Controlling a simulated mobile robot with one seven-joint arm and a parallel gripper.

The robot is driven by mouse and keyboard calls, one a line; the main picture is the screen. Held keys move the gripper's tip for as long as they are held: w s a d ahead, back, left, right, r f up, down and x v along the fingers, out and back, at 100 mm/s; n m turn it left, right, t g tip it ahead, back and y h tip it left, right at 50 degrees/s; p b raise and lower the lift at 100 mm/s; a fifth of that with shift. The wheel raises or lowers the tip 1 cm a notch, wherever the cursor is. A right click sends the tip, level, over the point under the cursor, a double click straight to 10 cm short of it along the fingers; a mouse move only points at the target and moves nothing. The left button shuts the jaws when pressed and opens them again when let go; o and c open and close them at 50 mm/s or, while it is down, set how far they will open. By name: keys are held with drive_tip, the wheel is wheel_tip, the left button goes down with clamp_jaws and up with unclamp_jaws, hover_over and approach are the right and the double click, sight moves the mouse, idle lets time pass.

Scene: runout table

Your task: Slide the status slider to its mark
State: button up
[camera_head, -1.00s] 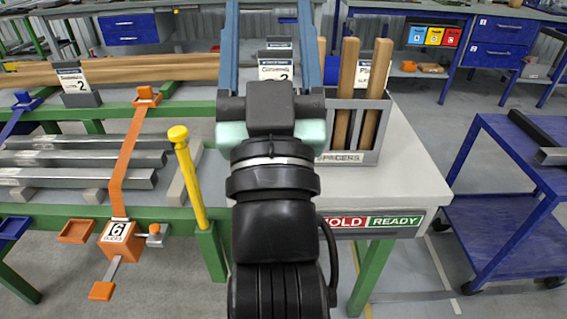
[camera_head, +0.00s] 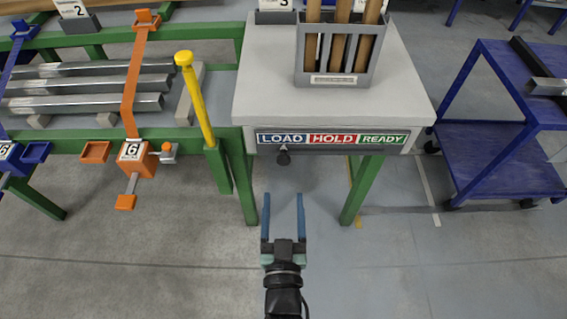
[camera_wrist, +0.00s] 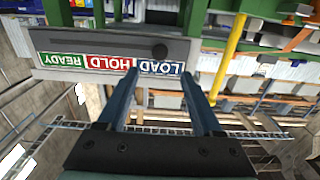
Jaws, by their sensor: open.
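The status strip on the white table's front edge has a blue LOAD section (camera_head: 281,139), a red HOLD section (camera_head: 332,139) and a green READY section (camera_head: 382,139). The slider's dark round knob (camera_head: 284,157) sits just below the LOAD section. In the wrist view the strip is upside down, and the knob (camera_wrist: 159,51) shows beside LOAD. My gripper (camera_head: 283,197) is open and empty, its two blue fingers pointing at the table front, below and short of the knob. In the wrist view the knob lies ahead, between the lines of the fingertips (camera_wrist: 160,72), not touched. I cannot make out a separate mark.
A grey rack of wooden pieces (camera_head: 340,52) stands on the table (camera_head: 262,85). Green table legs flank the space under the strip. A yellow post (camera_head: 197,100) and an orange number 6 box (camera_head: 137,158) stand left. A blue cart (camera_head: 490,155) stands right. The floor in front is clear.

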sight(283, 162)
drive_tip(key=w+b, duration=0.2)
drive_tip(key=w, duration=0.8)
drive_tip(key=shift+s, duration=0.1)
clamp_jaws()
idle(1.1)
